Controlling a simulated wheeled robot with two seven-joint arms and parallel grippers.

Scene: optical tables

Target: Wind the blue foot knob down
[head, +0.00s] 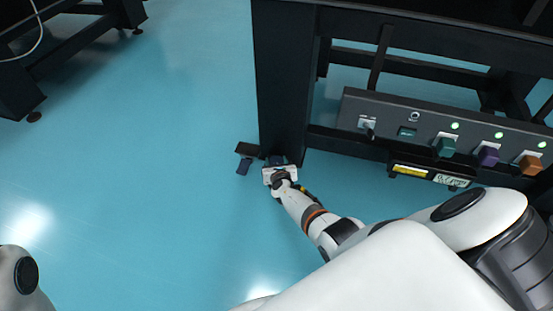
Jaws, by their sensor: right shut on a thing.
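A thick black table leg (283,85) comes down to the floor at the middle of the head view. The blue foot knob (277,160) is at its base, small and dark, mostly hidden by my right gripper. My right gripper (278,166) reaches in low from the lower right and is shut on the knob. The knob's height above the floor cannot be told from here. My left gripper is out of view.
A black plate (247,150) and a small dark blue piece (244,166) are left of the leg's base. A control panel (400,121) with green, purple and orange knobs is at right. Another black table frame (80,45) stands at upper left. Open floor (130,180) lies between.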

